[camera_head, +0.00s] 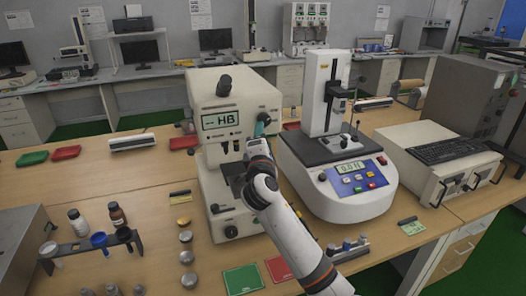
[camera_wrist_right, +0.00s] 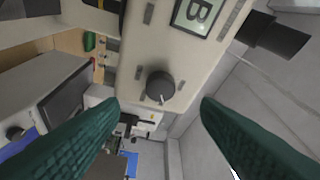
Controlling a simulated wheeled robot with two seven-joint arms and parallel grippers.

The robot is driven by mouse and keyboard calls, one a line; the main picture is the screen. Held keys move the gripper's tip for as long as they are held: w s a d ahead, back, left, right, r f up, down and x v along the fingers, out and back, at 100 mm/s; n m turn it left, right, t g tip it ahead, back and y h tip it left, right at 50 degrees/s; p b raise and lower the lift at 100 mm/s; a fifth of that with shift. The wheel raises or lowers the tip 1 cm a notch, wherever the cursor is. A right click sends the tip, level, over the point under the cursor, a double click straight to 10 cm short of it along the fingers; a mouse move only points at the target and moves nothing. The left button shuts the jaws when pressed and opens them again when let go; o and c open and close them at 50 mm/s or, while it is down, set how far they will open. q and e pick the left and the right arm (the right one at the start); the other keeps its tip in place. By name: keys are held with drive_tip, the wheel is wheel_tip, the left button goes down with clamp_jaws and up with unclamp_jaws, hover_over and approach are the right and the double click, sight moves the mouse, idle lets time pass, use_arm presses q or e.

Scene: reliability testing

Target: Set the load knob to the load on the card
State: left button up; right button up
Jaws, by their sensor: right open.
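The hardness tester (camera_head: 222,160) is a cream machine whose display (camera_head: 220,119) reads "-- HB". In the right wrist view the load knob (camera_wrist_right: 160,85) is a round black dial on the tester's cream side, with a white pointer mark toward the bottom of that picture. My right gripper (camera_wrist_right: 160,125) is open, its two green ridged fingers on either side of the knob's line and apart from it.
A white tester (camera_head: 335,175) with a blue panel stands close on the right. Round metal blocks (camera_head: 186,257) and a bottle rack (camera_head: 92,248) are left of the front. A green mat (camera_head: 243,279) and another small card (camera_head: 411,226) lie near the front edge.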

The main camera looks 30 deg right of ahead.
drive_tip(key=v, duration=0.4)
drive_tip(key=shift+s+b, duration=0.1)
drive_tip(key=shift+b, duration=0.2)
idle(0.6)
